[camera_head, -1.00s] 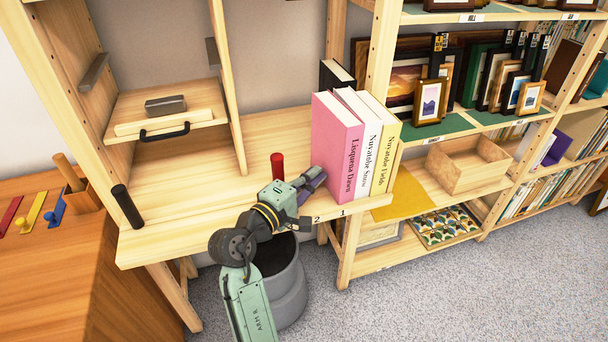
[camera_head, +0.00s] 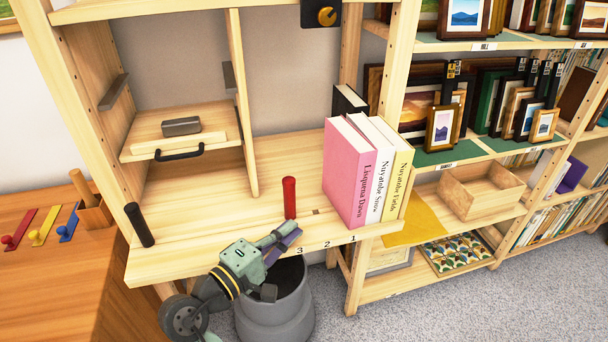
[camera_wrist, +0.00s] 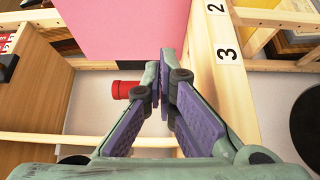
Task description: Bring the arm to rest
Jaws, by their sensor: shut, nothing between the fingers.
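My gripper (camera_head: 287,236) is shut and empty, at the front edge of the wooden desk shelf (camera_head: 190,258) near the printed number 3. In the wrist view the purple finger pads of my gripper (camera_wrist: 164,88) come together at the tips. My green arm hangs low in front of the shelf, above the grey bin (camera_head: 275,315). The pink book (camera_head: 348,180) stands upright behind and to the right of my gripper, beside a white book (camera_head: 380,175) and a yellow book (camera_head: 402,175). The gripper appears apart from the books.
A red cylinder (camera_head: 290,198) stands on the shelf just behind my gripper, and a black one (camera_head: 139,225) at the left. An orange wooden cabinet (camera_head: 60,285) is at the left. Grey carpet (camera_head: 450,310) lies open at the front right.

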